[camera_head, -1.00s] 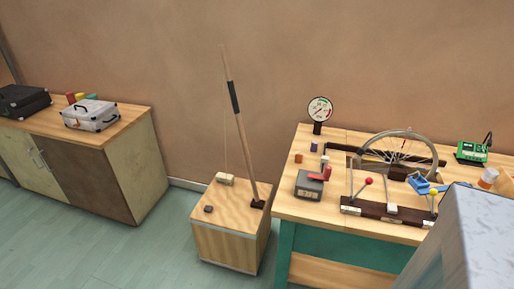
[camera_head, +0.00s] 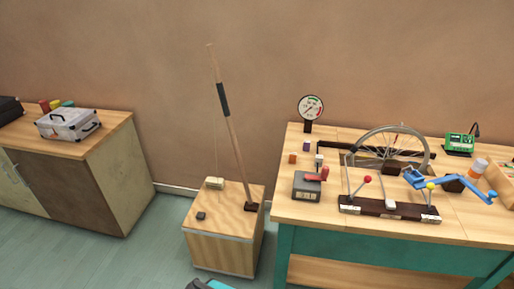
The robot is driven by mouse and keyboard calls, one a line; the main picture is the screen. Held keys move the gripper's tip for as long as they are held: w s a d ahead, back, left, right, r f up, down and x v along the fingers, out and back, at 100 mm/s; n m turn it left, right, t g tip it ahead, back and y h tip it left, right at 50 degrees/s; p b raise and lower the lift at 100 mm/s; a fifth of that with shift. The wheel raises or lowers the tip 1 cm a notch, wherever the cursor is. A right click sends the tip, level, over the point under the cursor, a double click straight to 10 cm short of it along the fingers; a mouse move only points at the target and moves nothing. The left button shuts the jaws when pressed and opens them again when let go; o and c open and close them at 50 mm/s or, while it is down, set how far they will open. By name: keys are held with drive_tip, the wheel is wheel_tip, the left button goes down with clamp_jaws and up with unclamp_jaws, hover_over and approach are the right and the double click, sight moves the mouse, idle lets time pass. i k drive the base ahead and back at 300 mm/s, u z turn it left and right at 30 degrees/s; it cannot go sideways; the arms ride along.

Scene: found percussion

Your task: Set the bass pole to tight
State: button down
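The bass pole (camera_head: 236,150) is a long wooden stick with a black grip sleeve (camera_head: 223,99). It rises from a dark foot at the right of the top of a wooden box (camera_head: 218,253) on the floor and leans to the upper left. A thin string hangs from near its tip down to a small pale block (camera_head: 214,183) on the box. A small dark piece (camera_head: 201,216) lies at the box's front left. I cannot tell how tight the string is.
A workbench (camera_head: 390,240) stands right of the box, with a dial gauge (camera_head: 311,107), a wheel (camera_head: 392,150), a blue crank (camera_head: 450,184) and a green device (camera_head: 459,144). A cabinet (camera_head: 115,190) with a silver case (camera_head: 67,124) stands left. Floor is clear between cabinet and box.

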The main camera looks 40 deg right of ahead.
sight(210, 47)
drive_tip(key=u, duration=0.6)
drive_tip(key=k, duration=0.1)
drive_tip(key=z, duration=1.75)
drive_tip(key=k, duration=0.95)
drive_tip(key=u, duration=0.15)
drive_tip(key=i, duration=0.8)
drive_tip(key=z, duration=0.05)
